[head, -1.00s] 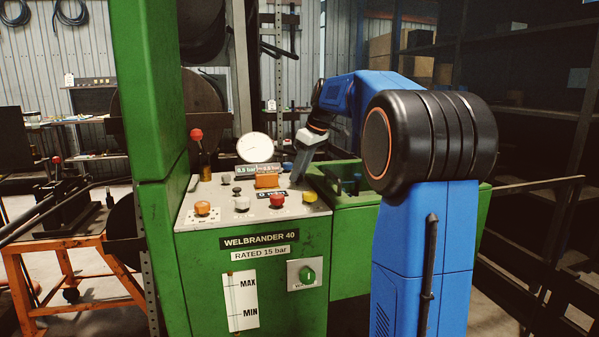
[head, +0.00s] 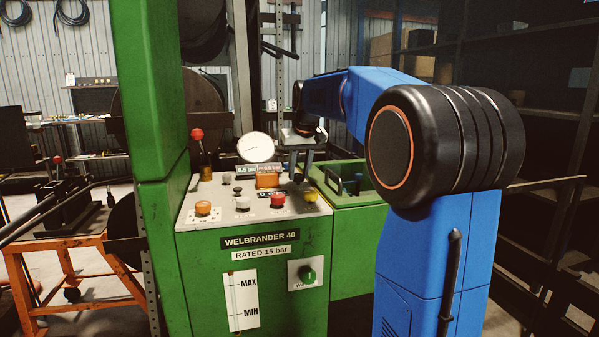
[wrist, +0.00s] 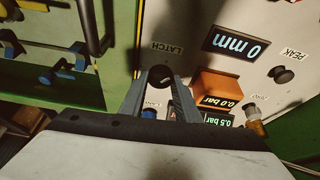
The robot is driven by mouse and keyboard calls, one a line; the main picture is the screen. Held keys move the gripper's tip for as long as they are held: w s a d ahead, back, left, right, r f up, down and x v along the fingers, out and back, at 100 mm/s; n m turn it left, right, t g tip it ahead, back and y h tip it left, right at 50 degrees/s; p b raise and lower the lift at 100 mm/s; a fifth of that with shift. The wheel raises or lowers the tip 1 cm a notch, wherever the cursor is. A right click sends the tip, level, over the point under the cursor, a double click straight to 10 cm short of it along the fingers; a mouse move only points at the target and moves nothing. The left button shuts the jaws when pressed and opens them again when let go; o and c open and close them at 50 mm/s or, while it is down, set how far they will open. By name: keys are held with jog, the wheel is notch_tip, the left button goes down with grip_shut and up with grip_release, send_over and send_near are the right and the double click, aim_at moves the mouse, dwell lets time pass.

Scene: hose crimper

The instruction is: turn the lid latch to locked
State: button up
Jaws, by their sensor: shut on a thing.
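The lid latch is a small round black knob (wrist: 160,78) on the pale panel, beside the upside-down LATCH label (wrist: 166,48) in the wrist view. My gripper (wrist: 161,80) has one finger on each side of the knob and is shut on it. In the head view my gripper (head: 299,170) reaches down to the right rear part of the panel (head: 222,219). The knob is hard to make out there. I cannot tell from the frames which way the latch is set.
An orange block (head: 267,180) and a white dial gauge (head: 255,148) stand left of my gripper. Red (head: 277,201) and yellow (head: 309,196) buttons sit in front of it. The open green bay (head: 345,190) lies to the right. A green column (head: 150,120) stands at the left.

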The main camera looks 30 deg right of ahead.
jog(key=m+h, duration=0.1)
jog(key=m, duration=0.1)
jog(key=m+h, duration=0.1)
jog(key=m, duration=0.2)
jog(key=shift+w+a+m+g, duration=0.1)
jog(key=shift+a+m+g, duration=0.1)
jog(key=shift+m+g, duration=0.15)
jog(key=shift+w+m+g+h, duration=0.1)
jog(key=shift+m+g+h, duration=0.25)
jog(key=shift+m, duration=0.7)
jog(key=shift+m+g+h, duration=0.15)
jog(key=shift+m+g, duration=0.25)
jog(key=shift+m, duration=0.6)
jog(key=o, duration=1)
jog(key=shift+a, duration=0.1)
jog(key=v, duration=1.7)
jog(key=shift+r, duration=0.2)
